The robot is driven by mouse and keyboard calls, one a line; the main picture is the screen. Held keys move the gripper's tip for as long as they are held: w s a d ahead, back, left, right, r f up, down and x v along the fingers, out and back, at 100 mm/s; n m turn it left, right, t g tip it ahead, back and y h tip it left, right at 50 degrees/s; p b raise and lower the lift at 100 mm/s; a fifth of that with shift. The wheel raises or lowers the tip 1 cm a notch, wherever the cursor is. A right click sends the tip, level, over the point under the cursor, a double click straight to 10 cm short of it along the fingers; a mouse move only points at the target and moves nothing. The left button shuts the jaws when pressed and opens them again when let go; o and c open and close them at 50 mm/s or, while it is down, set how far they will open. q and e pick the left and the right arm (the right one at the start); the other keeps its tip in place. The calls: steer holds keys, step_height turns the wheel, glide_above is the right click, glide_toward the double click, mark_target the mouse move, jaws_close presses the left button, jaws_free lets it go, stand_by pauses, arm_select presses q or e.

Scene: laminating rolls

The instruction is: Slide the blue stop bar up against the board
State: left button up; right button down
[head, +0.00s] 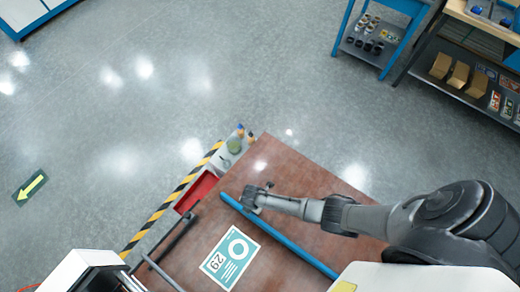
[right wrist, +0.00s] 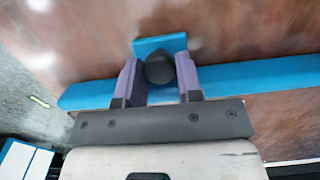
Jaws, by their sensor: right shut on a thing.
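The blue stop bar (head: 290,244) lies diagonally across the reddish-brown table. My right gripper (head: 254,197) is at the bar's upper part. In the right wrist view, my right gripper (right wrist: 160,80) has its purple fingers on both sides of a black knob (right wrist: 160,68) on the bar (right wrist: 240,75), shut on it. My left gripper is not in view.
The table (head: 290,170) is bare above-right of the bar. Left of the board are dark rods (head: 172,240) and a red tray (head: 196,192). Small items, including a green one (head: 234,145), stand at the table's upper corner. Yellow-black tape (head: 168,202) runs along the left side.

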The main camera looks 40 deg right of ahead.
mark_target(246, 218)
steer(key=a, duration=0.3)
steer(key=s+a+r+p, duration=0.1)
steer(key=a, duration=0.1)
steer(key=shift+a, duration=0.3)
steer(key=c, duration=0.8)
jaws_free()
steer(key=shift+d, duration=0.1)
steer(key=shift+r+p, duration=2.15)
steer(key=shift+r, duration=4.75)
